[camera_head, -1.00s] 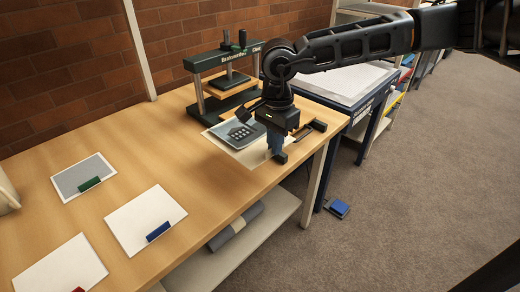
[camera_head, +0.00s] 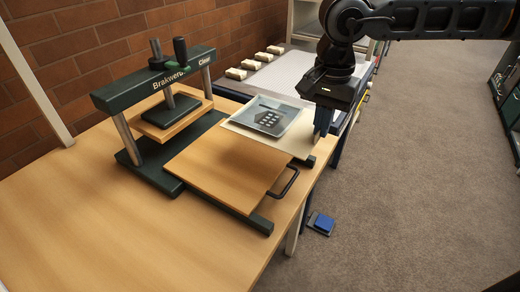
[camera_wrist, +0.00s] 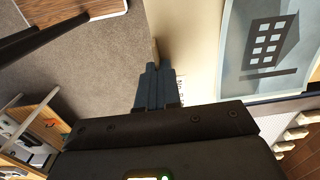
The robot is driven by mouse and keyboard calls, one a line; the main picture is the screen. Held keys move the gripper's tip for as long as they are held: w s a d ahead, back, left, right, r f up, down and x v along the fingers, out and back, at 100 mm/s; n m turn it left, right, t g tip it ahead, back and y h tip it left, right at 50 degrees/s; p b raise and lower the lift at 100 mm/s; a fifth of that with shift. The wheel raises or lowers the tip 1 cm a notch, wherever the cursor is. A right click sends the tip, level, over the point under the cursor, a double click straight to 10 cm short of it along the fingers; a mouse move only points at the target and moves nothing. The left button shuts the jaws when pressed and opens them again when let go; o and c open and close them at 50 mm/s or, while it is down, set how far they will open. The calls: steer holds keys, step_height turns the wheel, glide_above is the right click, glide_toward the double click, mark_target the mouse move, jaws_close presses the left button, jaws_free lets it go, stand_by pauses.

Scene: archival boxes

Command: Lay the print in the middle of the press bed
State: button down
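The print is a cream sheet (camera_head: 300,146) with a blue-grey picture of a building (camera_head: 268,118). My gripper (camera_head: 322,132) is at its right edge. In the wrist view, the fingers (camera_wrist: 155,80) are together at the edge of the cream sheet (camera_wrist: 185,50), and the sheet extends out from them. The press bed (camera_head: 220,172) is a bare wooden board on dark rails, drawn out in front of the press. The print is beyond the bed's far right side, roughly level. Its near corner overlaps the bed's far edge in the picture.
The green press (camera_head: 155,85) with posts and a raised wooden platen (camera_head: 172,118) stands behind the bed. A dark handle (camera_head: 286,182) juts from the bed's right edge. Several pale blocks (camera_head: 250,64) lie on a farther table. The bench front left is clear.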

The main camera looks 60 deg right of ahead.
mark_target(274, 139)
steer(key=w+a+f, duration=0.2)
steer(key=w+a+f+p, duration=0.1)
steer(key=w+a+f, duration=0.1)
steer(key=w, duration=0.1)
steer(key=w+a+f+p, duration=0.1)
steer(key=w+a+f, duration=0.1)
steer(key=shift+w+a, duration=0.25)
steer(key=shift+w, duration=0.05)
step_height(274, 139, down, 3)
steer(key=shift+a+f+p, duration=0.1)
steer(key=shift+f+p, duration=0.1)
steer(key=shift+p, duration=0.2)
steer(key=shift+f, duration=0.35)
steer(key=shift+f+b, duration=0.2)
steer(key=shift+b, duration=0.1)
steer(key=c, duration=1.3)
jaws_free()
steer(key=shift+r, duration=0.1)
steer(key=shift+c, duration=0.2)
steer(key=shift+r, duration=0.1)
step_height(274, 139, up, 12)
steer(key=shift+r, duration=0.1)
